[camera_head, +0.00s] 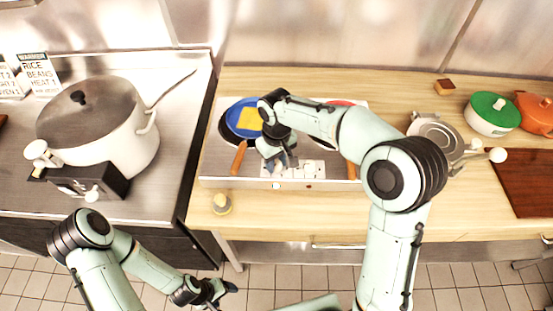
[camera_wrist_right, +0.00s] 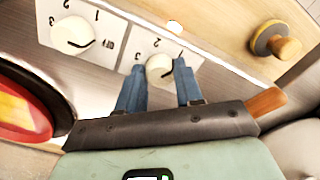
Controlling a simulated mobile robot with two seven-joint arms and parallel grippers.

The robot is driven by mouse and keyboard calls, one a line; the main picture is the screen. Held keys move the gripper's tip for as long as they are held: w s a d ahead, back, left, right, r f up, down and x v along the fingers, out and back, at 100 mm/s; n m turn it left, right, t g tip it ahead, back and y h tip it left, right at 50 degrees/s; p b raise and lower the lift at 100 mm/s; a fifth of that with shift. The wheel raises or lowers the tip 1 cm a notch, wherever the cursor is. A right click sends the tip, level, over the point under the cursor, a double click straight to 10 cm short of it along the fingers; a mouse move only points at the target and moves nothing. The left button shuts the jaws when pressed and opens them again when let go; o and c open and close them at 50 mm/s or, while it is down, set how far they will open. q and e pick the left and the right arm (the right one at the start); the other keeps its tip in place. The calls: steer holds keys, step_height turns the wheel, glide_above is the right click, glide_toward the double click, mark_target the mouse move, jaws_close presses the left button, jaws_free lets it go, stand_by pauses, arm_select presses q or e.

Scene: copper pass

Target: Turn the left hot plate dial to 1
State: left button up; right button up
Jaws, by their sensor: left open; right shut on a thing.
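The hot plate (camera_head: 215,181) stands on the wooden counter, with two dials on its white front panel. In the right wrist view, the left dial (camera_wrist_right: 158,68) is a round white knob between the blue fingertips of my right gripper (camera_wrist_right: 160,80). The gripper is shut on it. Numbers 2 and 3 show beside this dial, and its dark pointer mark is partly hidden by the gripper. The other dial (camera_wrist_right: 72,36) is free. In the head view, my right gripper (camera_head: 278,165) is over the panel. My left gripper (camera_head: 218,294) is open and empty, low over the floor.
A blue plate with a yellow square (camera_head: 241,117) is on the left burner side; a red one (camera_wrist_right: 22,110) is on the other. A yellow-topped knob-like object (camera_head: 221,204) stands near the counter edge. A large pot (camera_head: 140,150) and a small black device (camera_head: 92,180) are left.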

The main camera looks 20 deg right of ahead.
mark_target(277, 164)
stand_by(0.5)
steer(key=o, duration=1)
steer(key=shift+o, duration=0.2)
arm_select(q)
steer(key=shift+w+r+p, duration=0.45)
steer(key=shift+w+r, duration=0.15)
steer(key=shift+w, duration=0.1)
arm_select(e)
step_height(277, 164, up, 14)
steer(key=shift+f, duration=0.25)
